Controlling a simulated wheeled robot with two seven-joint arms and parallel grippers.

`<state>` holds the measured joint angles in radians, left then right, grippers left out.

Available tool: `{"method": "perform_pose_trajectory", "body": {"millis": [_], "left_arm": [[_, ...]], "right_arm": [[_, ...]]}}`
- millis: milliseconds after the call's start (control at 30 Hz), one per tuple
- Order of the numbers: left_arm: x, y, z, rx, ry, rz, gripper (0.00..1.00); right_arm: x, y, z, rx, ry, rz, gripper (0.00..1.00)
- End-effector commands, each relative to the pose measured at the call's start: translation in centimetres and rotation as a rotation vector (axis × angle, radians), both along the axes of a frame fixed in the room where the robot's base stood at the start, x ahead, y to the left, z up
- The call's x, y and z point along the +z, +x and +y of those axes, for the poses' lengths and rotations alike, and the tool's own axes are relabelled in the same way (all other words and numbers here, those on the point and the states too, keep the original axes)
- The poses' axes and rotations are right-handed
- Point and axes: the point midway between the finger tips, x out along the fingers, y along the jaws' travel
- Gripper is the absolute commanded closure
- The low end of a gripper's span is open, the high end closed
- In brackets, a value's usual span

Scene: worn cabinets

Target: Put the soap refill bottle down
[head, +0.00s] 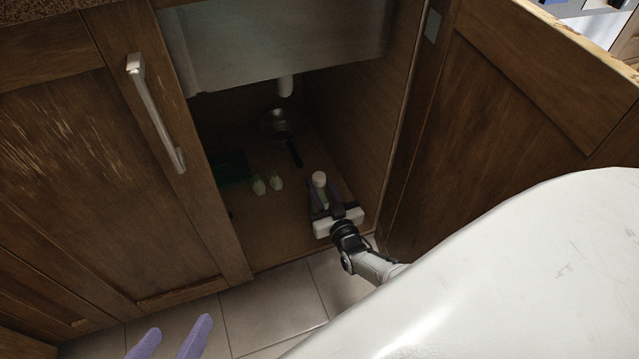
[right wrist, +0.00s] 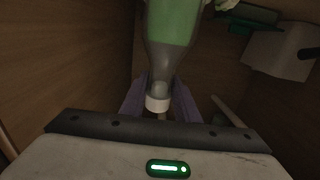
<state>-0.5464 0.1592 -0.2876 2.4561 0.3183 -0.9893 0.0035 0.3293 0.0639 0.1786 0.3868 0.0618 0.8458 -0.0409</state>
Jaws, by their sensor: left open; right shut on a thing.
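The soap refill bottle (right wrist: 172,25) has clear walls, green liquid and a white cap (right wrist: 157,103). In the head view its pale cap (head: 319,178) shows inside the open cabinet, near the right wall. My right gripper (head: 328,193) is shut on the bottle, with a purple finger on each side in the right wrist view (right wrist: 160,95). I cannot tell whether the bottle's base touches the cabinet floor (head: 265,225). My left gripper (head: 170,343) is open and empty, low over the tiled floor outside the cabinet.
Two small pale-green items (head: 267,184) stand left of the bottle. A dark green box (head: 230,168) is further left. A metal pan (head: 280,122) with a black handle lies behind. The sink basin (head: 285,45) and drain pipe (head: 286,86) hang above. The front cabinet floor is clear.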

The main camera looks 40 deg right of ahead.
Motion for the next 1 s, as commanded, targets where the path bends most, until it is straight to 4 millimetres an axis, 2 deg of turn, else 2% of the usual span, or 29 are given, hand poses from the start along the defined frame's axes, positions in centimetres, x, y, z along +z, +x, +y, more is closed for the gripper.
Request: {"method": "perform_pose_trajectory", "body": {"millis": [367,400,500,867,1000], "left_arm": [[-0.1,0.0,-0.1,0.000,-0.006,-0.002,0.36],[0.1,0.0,-0.1,-0.001,-0.008,-0.004,0.36],[0.2,0.0,-0.1,-0.001,-0.009,-0.004,0.36],[0.6,0.0,0.0,0.000,-0.003,-0.006,0.36],[0.9,0.0,0.3,0.000,0.024,0.004,0.36]], "right_arm": [[-0.1,0.1,0.0,0.000,-0.001,-0.006,1.00],[-0.2,0.0,0.0,0.000,0.000,-0.001,0.68],[-0.1,0.0,0.0,0.000,0.000,-0.001,0.53],[0.3,0.0,0.0,0.000,0.000,-0.001,0.53],[0.4,-2.0,0.5,0.000,0.001,0.003,0.53]]}}
